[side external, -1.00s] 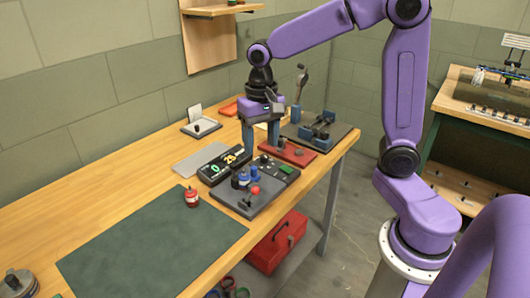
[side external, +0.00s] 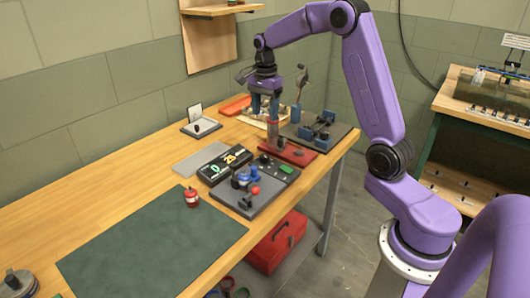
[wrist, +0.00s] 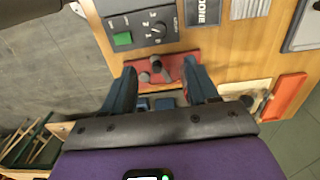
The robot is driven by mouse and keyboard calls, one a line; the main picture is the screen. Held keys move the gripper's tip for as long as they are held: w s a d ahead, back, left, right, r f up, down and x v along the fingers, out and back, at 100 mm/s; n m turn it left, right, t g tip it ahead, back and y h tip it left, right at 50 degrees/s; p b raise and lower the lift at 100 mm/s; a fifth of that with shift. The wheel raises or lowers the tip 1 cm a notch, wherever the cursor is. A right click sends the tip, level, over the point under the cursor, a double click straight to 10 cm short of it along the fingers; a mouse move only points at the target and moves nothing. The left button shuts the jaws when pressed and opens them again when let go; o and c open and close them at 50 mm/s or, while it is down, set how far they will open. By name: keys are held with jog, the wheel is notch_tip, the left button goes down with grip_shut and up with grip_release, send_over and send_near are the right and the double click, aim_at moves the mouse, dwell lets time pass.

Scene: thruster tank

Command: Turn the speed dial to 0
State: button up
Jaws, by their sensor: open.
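The speed dial (wrist: 158,30) is a dark round knob with a pale pointer and markings around it, on a black control panel (wrist: 130,22) with a green button (wrist: 122,38). In the side external view the dial (side external: 263,158) is small, and its setting is unreadable. My gripper (side external: 265,115) is open, pointing down above the far side of the panel. In the wrist view my gripper (wrist: 158,70) has its fingers spread on either side of grey knob-like parts on a red plate. The dial lies beyond the fingertips, outside them.
A display (side external: 225,163) reads a green 0 and 25. A red-knobbed joystick (side external: 254,190) stands nearby. A small red container (side external: 191,198) stands by a clear dark green mat (side external: 150,245).

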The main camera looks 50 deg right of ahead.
aim_at(265, 155)
notch_tip(265, 155, down, 16)
jog(key=shift+r, duration=0.2)
dwell(0.4)
jog(key=c, duration=1)
